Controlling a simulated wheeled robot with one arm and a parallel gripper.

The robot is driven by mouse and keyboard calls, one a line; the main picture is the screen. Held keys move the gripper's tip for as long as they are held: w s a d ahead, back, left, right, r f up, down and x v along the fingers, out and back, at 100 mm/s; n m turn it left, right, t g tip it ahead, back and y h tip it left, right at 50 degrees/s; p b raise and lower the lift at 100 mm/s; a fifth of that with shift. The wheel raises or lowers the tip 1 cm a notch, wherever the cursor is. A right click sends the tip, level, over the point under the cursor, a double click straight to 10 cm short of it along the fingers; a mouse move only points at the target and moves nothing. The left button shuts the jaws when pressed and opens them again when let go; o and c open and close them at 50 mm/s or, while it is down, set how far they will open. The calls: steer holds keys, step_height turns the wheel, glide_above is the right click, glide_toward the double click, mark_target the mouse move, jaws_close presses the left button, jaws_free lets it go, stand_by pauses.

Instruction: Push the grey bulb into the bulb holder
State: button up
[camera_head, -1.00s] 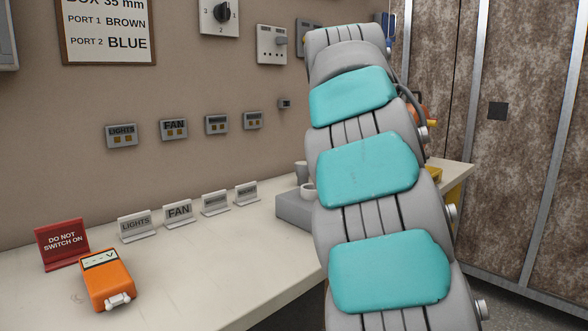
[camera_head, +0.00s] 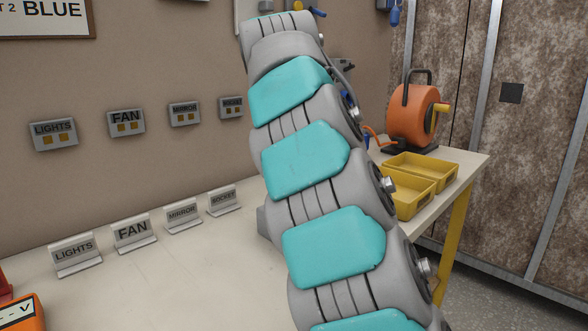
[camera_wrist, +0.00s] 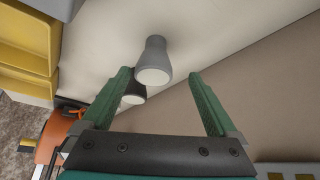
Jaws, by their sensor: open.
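In the wrist view, a grey bulb (camera_wrist: 155,56) with a narrow neck and a pale round face is in line with the gap between my fingers. My gripper (camera_wrist: 157,77) has its two green fingers wide apart, with nothing held. A second, darker round piece with a pale face (camera_wrist: 133,98) shows partly behind the left finger; I cannot tell whether it is the bulb holder. In the head view my arm covers the place behind it, and neither the bulb nor the gripper shows there.
Yellow trays (camera_head: 425,168) and an orange cable reel (camera_head: 412,115) stand at the bench's right end. Label stands, including FAN (camera_head: 133,233), line the wall side. Switch boxes, including LIGHTS (camera_head: 53,133), are on the wall. The bench front-left (camera_head: 170,290) is mostly clear.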

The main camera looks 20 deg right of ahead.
steer(key=x, duration=0.5)
steer(key=shift+d+f, duration=0.2)
steer(key=shift+d, duration=0.25)
steer(key=c, duration=1.4)
